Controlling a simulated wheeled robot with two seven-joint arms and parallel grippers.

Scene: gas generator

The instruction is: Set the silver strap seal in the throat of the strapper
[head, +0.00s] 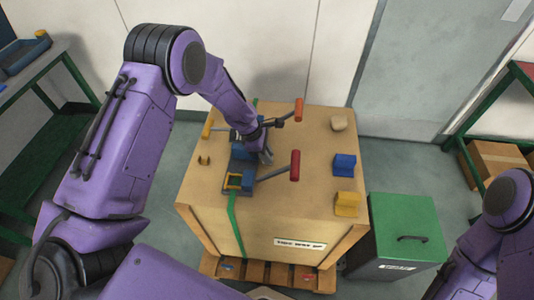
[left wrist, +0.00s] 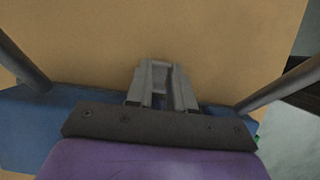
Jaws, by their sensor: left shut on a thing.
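The blue strapper (head: 246,182) sits on top of the wooden crate, with red-gripped levers reaching right and a yellow-edged opening at its front. A green strap (head: 233,225) runs under it and down the crate's front. My left gripper (head: 266,157) points down over the strapper's right side, between the two red handles. In the left wrist view my left gripper (left wrist: 161,92) is shut on a small grey piece, which looks like the silver strap seal (left wrist: 161,74). The head view hides the seal, and I cannot tell whether it touches the strapper. My right gripper is out of view.
The crate (head: 300,220) also carries a blue block (head: 344,165), a yellow block (head: 347,204), a tan lump (head: 338,121) and a small yellow piece (head: 204,160). A green bin (head: 405,225) stands right of the crate.

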